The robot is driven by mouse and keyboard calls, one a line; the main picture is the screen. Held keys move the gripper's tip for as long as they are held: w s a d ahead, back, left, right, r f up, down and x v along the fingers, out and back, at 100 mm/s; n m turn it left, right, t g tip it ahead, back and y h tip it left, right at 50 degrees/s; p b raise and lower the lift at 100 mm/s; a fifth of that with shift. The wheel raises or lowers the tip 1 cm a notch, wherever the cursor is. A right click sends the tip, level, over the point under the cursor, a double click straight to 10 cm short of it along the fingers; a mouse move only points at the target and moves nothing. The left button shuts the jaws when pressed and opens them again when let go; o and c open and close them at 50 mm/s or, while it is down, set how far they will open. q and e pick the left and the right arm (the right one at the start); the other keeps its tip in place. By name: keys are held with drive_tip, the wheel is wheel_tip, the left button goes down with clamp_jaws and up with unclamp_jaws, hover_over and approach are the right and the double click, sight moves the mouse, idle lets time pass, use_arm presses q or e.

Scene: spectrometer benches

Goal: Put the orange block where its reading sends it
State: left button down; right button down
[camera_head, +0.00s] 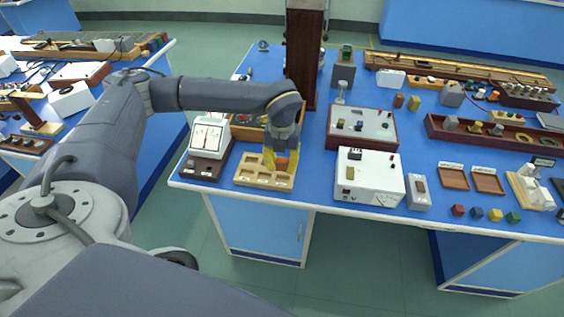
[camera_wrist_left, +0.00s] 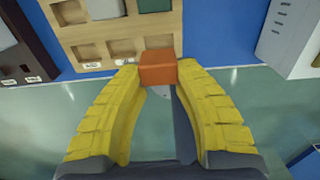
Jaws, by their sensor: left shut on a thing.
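My left gripper (camera_head: 280,160) has yellow fingers and is shut on the orange block (camera_head: 282,164). The block also shows in the left wrist view (camera_wrist_left: 158,68), between the fingertips. In that view it overlaps the near edge of the wooden compartment tray (camera_wrist_left: 66,30); the gap below it is hard to judge. The tray (camera_head: 246,181) lies near the bench's front left edge. In the wrist view a pale block (camera_wrist_left: 104,8) and a green block (camera_wrist_left: 153,5) show at the tray's far compartments; nearer ones look empty. A meter with a white dial (camera_head: 208,136) stands left of the tray. My right gripper is out of view.
A white instrument box (camera_head: 370,180) stands right of the tray, with a red-sided panel box (camera_head: 362,127) behind it. A tall brown cabinet (camera_head: 304,55) rises behind my arm. Several small coloured cubes (camera_head: 476,213) line the front right. Blue bench top is bare between tray and white box.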

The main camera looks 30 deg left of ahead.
use_arm(q)
drive_tip(key=shift+f, duration=2.6)
drive_tip(key=shift+f, duration=0.15)
drive_tip(key=c, duration=0.9)
unclamp_jaws()
wheel_tip(320, 180, up, 12)
